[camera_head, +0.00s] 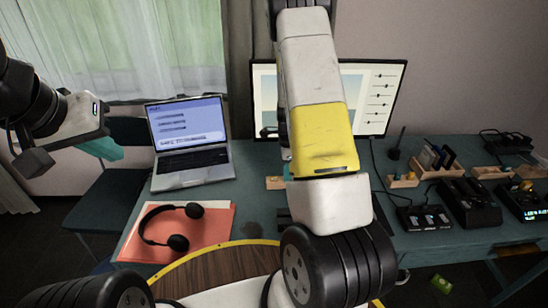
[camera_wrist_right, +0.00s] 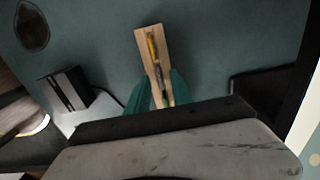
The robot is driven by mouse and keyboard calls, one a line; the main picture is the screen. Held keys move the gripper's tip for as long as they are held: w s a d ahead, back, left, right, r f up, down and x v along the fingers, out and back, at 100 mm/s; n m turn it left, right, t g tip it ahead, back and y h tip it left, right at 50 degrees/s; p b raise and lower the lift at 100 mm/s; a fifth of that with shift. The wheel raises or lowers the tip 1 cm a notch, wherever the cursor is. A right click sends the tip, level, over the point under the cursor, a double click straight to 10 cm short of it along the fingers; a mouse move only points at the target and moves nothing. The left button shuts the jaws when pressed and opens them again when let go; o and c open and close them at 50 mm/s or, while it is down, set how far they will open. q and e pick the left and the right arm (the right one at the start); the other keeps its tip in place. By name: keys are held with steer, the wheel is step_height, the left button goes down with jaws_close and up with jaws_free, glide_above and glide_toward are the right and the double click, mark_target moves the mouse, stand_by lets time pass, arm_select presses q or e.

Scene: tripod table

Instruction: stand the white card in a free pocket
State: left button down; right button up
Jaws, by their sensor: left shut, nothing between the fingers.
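My left gripper (camera_head: 103,148) hangs at the left, in front of the chair, with its teal fingers together and empty. My right arm fills the middle of the head view and hides its own gripper there. In the right wrist view my right gripper (camera_wrist_right: 160,88) has its green fingers apart. A narrow wooden block (camera_wrist_right: 150,50) with a slot and small yellow and dark items lies beneath and between them; contact cannot be told. A wooden holder (camera_head: 437,171) at the right of the desk has several upright cards. I cannot make out the white card for certain.
A laptop (camera_head: 188,140) and headphones (camera_head: 170,228) on an orange folder (camera_head: 215,235) are at the left. A monitor (camera_head: 375,95) stands behind my right arm. Black devices (camera_head: 470,202) and small wooden blocks (camera_head: 403,181) crowd the right side.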

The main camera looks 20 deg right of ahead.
step_height(320, 180, up, 8)
steer(key=shift+f, duration=0.1)
stand_by(0.5)
steer(key=s+a+r+n+t+y, duration=0.1)
steer(key=s+a+r+n+t, duration=0.25)
steer(key=r, duration=0.55)
steer(key=s+a+r+n+g+y, duration=0.1)
steer(key=s+a+r+n, duration=0.25)
steer(key=r+n, duration=0.35)
steer(key=s+a+r+n+t, duration=0.3)
steer(key=s+a+r+n, duration=0.2)
steer(key=s+r+n, duration=0.6)
steer(key=s, duration=0.4)
steer(key=shift+a+t, duration=0.15)
steer(key=shift+t, duration=0.2)
steer(key=shift+r, duration=0.1)
